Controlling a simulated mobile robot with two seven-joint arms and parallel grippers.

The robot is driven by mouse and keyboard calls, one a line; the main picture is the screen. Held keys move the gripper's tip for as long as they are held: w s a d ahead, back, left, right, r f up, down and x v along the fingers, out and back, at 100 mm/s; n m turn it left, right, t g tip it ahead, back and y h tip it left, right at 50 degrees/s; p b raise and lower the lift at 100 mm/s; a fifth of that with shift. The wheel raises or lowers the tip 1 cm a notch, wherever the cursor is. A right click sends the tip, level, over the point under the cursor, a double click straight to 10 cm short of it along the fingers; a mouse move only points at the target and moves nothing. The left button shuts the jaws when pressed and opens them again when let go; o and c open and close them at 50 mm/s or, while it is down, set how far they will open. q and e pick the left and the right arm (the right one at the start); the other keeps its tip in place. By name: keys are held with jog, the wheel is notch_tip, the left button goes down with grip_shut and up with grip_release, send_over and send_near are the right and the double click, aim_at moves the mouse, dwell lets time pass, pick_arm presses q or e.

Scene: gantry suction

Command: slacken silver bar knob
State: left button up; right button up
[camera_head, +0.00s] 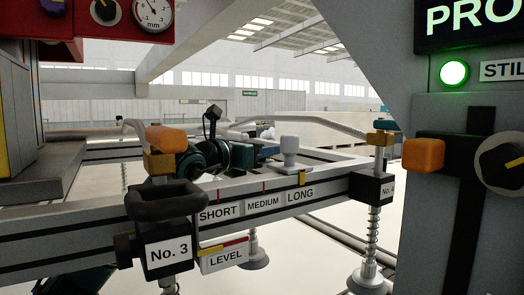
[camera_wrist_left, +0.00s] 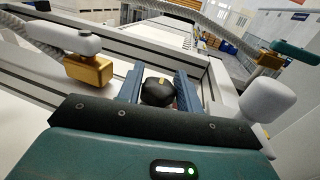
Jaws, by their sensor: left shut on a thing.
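A black knob (camera_wrist_left: 158,92) with a yellow mark sits between the two blue fingers of my left gripper (camera_wrist_left: 157,86) in the wrist view. The fingers are shut on its sides. It appears to be on a silver-grey bar of the frame (camera_wrist_left: 110,52). In the head view my teal left gripper (camera_head: 266,151) is behind the near beam (camera_head: 330,172), and I cannot make out the black knob there. A pale grey knob (camera_head: 290,148) stands on this beam, right of the gripper; a pale knob also shows at right in the wrist view (camera_wrist_left: 266,101). My right gripper is not in view.
A grey panel with an orange handle (camera_head: 424,155) and green lamp (camera_head: 454,73) stands at right.

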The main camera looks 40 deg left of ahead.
pick_arm(q)
jog(key=o, duration=1)
jog(key=shift+s+f+b, duration=0.2)
jog(key=shift+s+b, duration=0.3)
jog(key=shift+b, duration=0.05)
jog(key=shift+s+a+r+b, duration=0.1)
jog(key=shift+s+b, duration=0.8)
jog(key=shift+s, duration=0.75)
jog(key=shift+s+a+r+b, duration=0.1)
jog(key=shift+s+b, duration=0.8)
jog(key=shift+s, duration=0.75)
pick_arm(e)
jog(key=shift+s+d+f+m+t, duration=0.2)
jog(key=shift+d+f+m+t, duration=0.15)
jog(key=shift+f+t, duration=0.15)
